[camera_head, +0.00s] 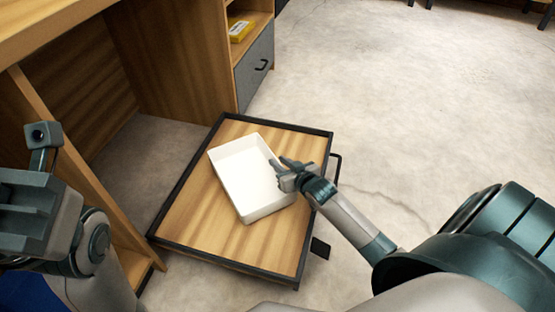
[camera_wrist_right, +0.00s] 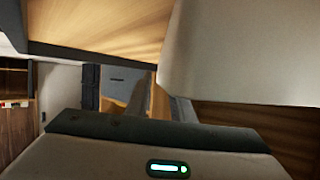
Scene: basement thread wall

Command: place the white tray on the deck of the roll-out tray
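The white tray (camera_head: 238,165) is a shallow, empty, open-topped box. It is over the wooden deck of the roll-out tray (camera_head: 190,215), near its middle and turned slightly. I cannot tell whether it rests flat on the deck or hangs just above it. My right gripper (camera_head: 281,166) is at the white tray's right wall, with its fingers at the rim; whether they are closed on it is unclear. In the right wrist view a wall of the white tray (camera_wrist_right: 245,50) fills the upper right. My left gripper (camera_head: 42,145) is at the left edge, away from both trays; its finger gap is not clear.
The roll-out tray has a raised dark rim and a black handle (camera_head: 335,168) on its right side. A wooden cabinet (camera_head: 170,60) stands behind and left, with a grey drawer (camera_head: 255,68) and a yellow item (camera_head: 241,30) on a shelf. The concrete floor at right is open.

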